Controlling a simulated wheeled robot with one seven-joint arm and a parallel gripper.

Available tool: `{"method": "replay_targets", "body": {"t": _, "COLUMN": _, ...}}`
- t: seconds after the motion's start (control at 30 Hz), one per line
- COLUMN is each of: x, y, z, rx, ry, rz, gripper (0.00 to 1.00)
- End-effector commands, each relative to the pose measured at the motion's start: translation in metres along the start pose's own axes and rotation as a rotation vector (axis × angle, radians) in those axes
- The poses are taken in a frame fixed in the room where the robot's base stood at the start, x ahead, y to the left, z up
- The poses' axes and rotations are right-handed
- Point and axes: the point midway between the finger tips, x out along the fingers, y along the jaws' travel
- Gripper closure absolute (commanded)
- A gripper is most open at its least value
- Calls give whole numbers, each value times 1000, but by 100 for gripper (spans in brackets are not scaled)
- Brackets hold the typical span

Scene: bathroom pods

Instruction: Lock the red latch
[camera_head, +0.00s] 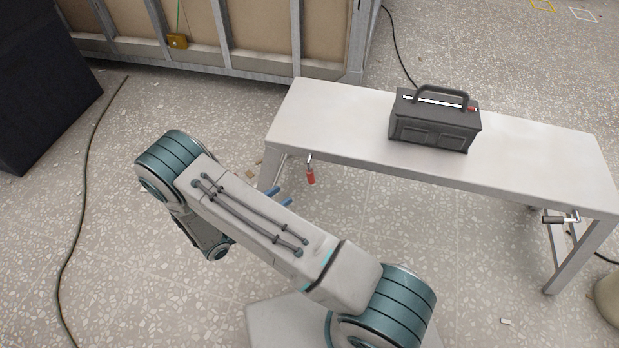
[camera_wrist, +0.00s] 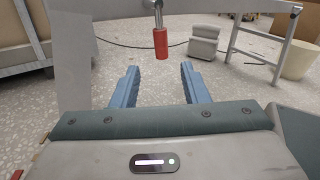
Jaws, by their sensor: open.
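The red latch (camera_head: 310,175) hangs under the front edge of the white bench, near its left end. In the wrist view the red latch (camera_wrist: 161,43) points down from a metal rod, upright, ahead of and slightly above my fingertips. My gripper (camera_wrist: 158,72) is open and empty, with its two blue fingers on either side of the latch's line in the picture. They look apart from the latch. In the head view my blue fingertips (camera_head: 281,197) show just below and left of the latch, partly hidden behind my arm.
The white bench (camera_head: 340,115) carries a dark toolbox (camera_head: 435,122). A second latch with a dark grip (camera_head: 552,219) is at the bench's right end. A cable (camera_head: 85,200) lies on the floor at left. A framed panel stands behind.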

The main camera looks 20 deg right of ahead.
Motion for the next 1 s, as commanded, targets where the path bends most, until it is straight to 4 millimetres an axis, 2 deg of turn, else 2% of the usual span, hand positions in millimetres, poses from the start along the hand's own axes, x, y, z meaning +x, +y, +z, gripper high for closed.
{"method": "replay_targets", "body": {"t": 0.3, "x": 68, "y": -1, "z": -2, "rx": 0, "ry": 2, "rz": -5, "gripper": 59}}
{"method": "replay_targets", "body": {"t": 0.5, "x": 102, "y": -1, "z": -2, "rx": 1, "ry": 2, "rz": -4, "gripper": 59}}
{"method": "replay_targets", "body": {"t": 0.7, "x": 119, "y": -1, "z": 0, "rx": 2, "ry": 2, "rz": -3, "gripper": 59}}
{"method": "replay_targets", "body": {"t": 1.0, "x": 121, "y": -1, "z": 0, "rx": 1, "ry": 2, "rz": -2, "gripper": 59}}
